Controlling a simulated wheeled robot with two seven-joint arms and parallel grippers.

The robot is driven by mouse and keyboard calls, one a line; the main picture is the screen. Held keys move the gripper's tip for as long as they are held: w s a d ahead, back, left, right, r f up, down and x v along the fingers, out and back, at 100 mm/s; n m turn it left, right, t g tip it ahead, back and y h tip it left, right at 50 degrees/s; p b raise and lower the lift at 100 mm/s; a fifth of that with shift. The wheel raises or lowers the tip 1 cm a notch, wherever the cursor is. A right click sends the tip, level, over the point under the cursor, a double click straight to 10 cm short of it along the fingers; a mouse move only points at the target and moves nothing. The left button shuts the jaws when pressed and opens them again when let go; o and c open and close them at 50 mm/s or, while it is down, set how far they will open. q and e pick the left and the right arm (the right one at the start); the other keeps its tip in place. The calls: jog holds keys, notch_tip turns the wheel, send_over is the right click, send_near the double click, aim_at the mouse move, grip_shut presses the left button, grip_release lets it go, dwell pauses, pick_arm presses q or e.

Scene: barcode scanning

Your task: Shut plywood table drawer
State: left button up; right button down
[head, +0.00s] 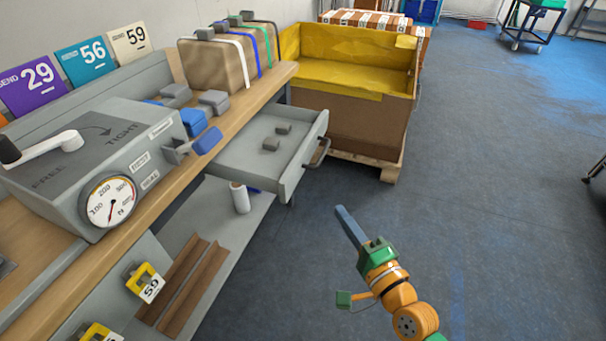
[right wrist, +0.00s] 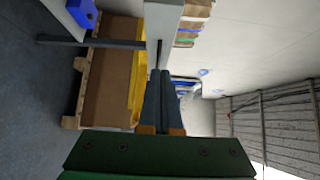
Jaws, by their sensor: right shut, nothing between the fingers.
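The grey drawer (head: 292,185) of the plywood-topped table (head: 252,95) is pulled out, with two small grey blocks (head: 277,138) inside. Its dark handle (head: 319,153) is on the right-hand front face. My right gripper (head: 342,212) is over the floor to the right of the drawer, apart from the handle. Its long blue-grey fingers are shut with nothing between them; they also show shut in the right wrist view (right wrist: 160,85). A grey surface stands beyond the fingertips there; I cannot tell which part it is. My left gripper is not in view.
A carton with yellow lining (head: 345,125) stands on a pallet behind the drawer. A grey gauge machine (head: 100,175) and a strapped parcel (head: 215,65) are on the tabletop. A lower shelf holds a white roll (head: 240,197).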

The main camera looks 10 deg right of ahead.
send_near(298, 172)
jog(key=w+d, duration=0.2)
jog(key=w, duration=0.1)
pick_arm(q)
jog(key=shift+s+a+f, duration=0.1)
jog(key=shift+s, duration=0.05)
pick_arm(e)
jog(key=shift+w+a+f, duration=0.1)
jog(key=shift+w+a, duration=1.25)
jog(key=shift+a, duration=0.2)
